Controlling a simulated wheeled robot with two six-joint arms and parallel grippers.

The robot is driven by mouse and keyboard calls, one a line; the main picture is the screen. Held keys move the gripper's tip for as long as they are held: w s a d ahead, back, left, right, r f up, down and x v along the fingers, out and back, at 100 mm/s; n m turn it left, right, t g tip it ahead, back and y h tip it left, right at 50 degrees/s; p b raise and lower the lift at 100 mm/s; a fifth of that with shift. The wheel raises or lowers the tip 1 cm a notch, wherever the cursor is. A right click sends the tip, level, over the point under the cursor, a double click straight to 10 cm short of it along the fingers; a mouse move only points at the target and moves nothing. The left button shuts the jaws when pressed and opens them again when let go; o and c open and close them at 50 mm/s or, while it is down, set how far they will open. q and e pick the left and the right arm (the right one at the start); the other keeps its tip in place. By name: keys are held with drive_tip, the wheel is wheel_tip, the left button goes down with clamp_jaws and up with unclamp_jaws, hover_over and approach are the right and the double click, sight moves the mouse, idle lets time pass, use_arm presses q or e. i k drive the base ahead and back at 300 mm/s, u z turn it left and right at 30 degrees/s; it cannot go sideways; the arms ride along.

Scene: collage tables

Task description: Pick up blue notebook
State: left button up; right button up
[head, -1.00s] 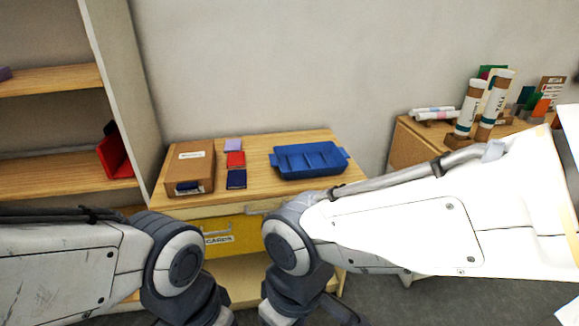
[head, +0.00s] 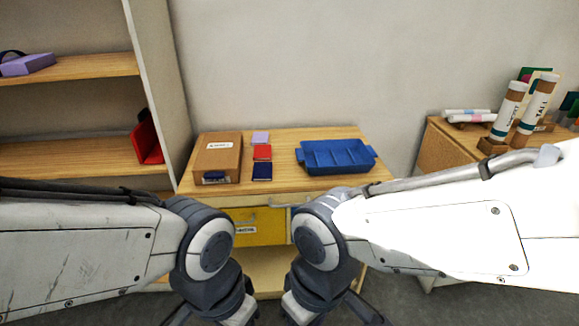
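A small dark blue notebook (head: 262,172) lies flat on the wooden table (head: 285,182), nearest the front edge in a column of three. A red notebook (head: 262,153) lies just behind it and a lilac one (head: 260,137) behind that. Another dark blue item (head: 214,176) shows in the front opening of the brown cardboard box (head: 218,156); I cannot tell what it is. Both my arms reach in low, in front of the table.
A blue divided tray (head: 336,157) stands right of the notebooks. A yellow drawer (head: 257,227) is under the tabletop. A shelf (head: 70,153) at left holds red and lilac items. A right table (head: 436,150) holds rolled tubes (head: 508,112).

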sight(262, 171)
drive_tip(key=k, duration=0.65)
drive_tip(key=u, duration=0.5)
drive_tip(key=i, duration=0.75)
drive_tip(key=u, duration=0.5)
drive_tip(key=i, duration=0.75)
drive_tip(key=z, duration=0.5)
drive_tip(key=i, duration=0.75)
drive_tip(key=z, duration=0.55)
